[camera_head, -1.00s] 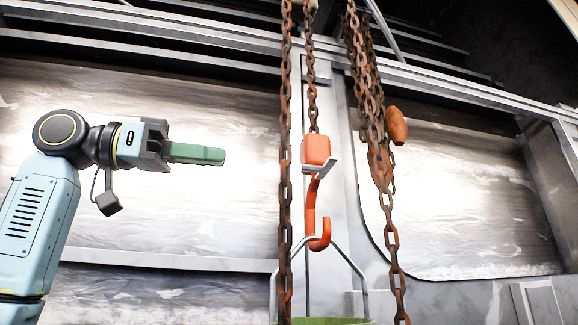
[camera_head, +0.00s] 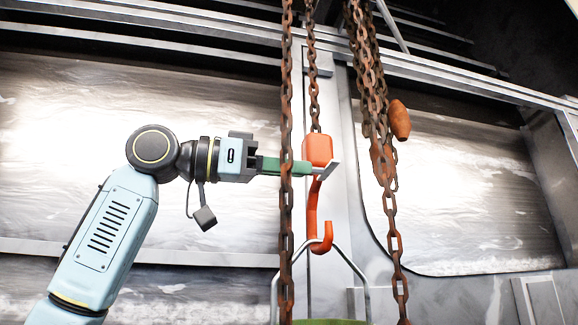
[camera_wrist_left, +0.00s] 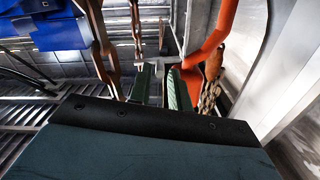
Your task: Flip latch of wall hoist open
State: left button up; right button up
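The wall hoist's orange hook (camera_head: 312,210) hangs from an orange block (camera_head: 317,149) on a rusty chain. Its grey latch (camera_head: 329,171) sticks out at an angle below the block. The hook also shows in the left wrist view (camera_wrist_left: 213,47), with the grey latch (camera_wrist_left: 168,61) just beyond the fingertips. My left gripper (camera_head: 304,168) reaches in from the left with its green fingers at the latch's height, partly behind a chain strand. In the left wrist view its two fingers (camera_wrist_left: 163,76) are apart with a gap between them. Contact with the latch cannot be told. My right gripper is not in view.
A rusty chain strand (camera_head: 286,230) hangs in front of my left fingers. More chains (camera_head: 375,110) and an orange-brown handle (camera_head: 399,120) hang to the right. A metal handle (camera_head: 351,264) of a green container (camera_head: 330,322) passes through the hook. Metal wall panels stand behind.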

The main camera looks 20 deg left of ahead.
pick_arm(q)
jog(key=shift+c, duration=0.3)
grip_shut()
jog(key=shift+r, duration=0.1)
jog(key=n, duration=0.3)
jog(key=shift+r+n, duration=0.3)
jog(key=shift+r, duration=0.1)
jog(key=shift+w+a+r+n, duration=0.1)
jog(key=shift+r+n, duration=0.05)
jog(key=shift+n, duration=0.5)
jog(key=shift+w+a+r+n, duration=0.1)
jog(key=shift+r+n, duration=0.05)
jog(key=shift+n, duration=0.5)
jog(key=shift+o, duration=0.3)
grip_release()
